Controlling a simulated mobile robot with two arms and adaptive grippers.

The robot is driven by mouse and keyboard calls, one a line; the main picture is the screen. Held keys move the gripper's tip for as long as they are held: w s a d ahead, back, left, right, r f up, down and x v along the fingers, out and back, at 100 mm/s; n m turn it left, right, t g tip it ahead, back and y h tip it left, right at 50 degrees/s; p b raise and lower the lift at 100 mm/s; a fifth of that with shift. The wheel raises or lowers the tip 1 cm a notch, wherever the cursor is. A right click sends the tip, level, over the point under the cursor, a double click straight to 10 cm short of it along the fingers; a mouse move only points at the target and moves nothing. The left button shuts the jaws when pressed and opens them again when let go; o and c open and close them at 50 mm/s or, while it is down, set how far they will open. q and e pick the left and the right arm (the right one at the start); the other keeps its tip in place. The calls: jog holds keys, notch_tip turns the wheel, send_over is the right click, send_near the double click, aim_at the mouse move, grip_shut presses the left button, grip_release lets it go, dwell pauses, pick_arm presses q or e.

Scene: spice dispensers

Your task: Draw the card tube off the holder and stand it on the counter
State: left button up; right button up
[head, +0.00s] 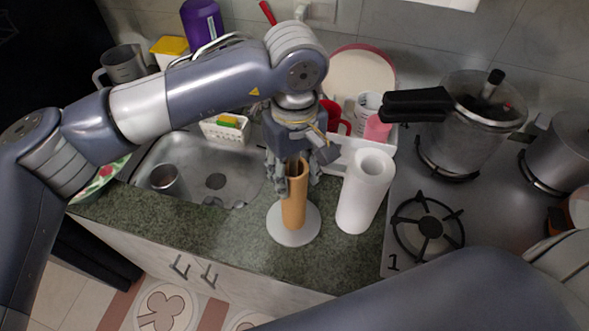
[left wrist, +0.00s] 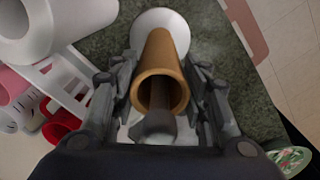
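The brown card tube (head: 294,205) stands upright on the holder, whose round pale base (head: 292,237) rests on the green counter. My left gripper (head: 292,178) points down around the tube's upper part. In the left wrist view the tube (left wrist: 160,62) lies between the two fingers (left wrist: 163,85), with a narrow gap showing on each side, so the gripper looks open. A dark post end shows at the tube's mouth; the rest of the post is hidden inside. The holder's base (left wrist: 160,18) shows beyond the tube. My right gripper is out of view.
A white paper roll (head: 364,192) stands close to the right of the holder, in front of a white rack (head: 345,155) with cups. The sink (head: 212,165) is to the left, the stove (head: 428,228) to the right. Bare counter (head: 235,237) lies left of the base.

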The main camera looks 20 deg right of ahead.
pick_arm(q)
jog(key=o, duration=0.4)
grip_shut()
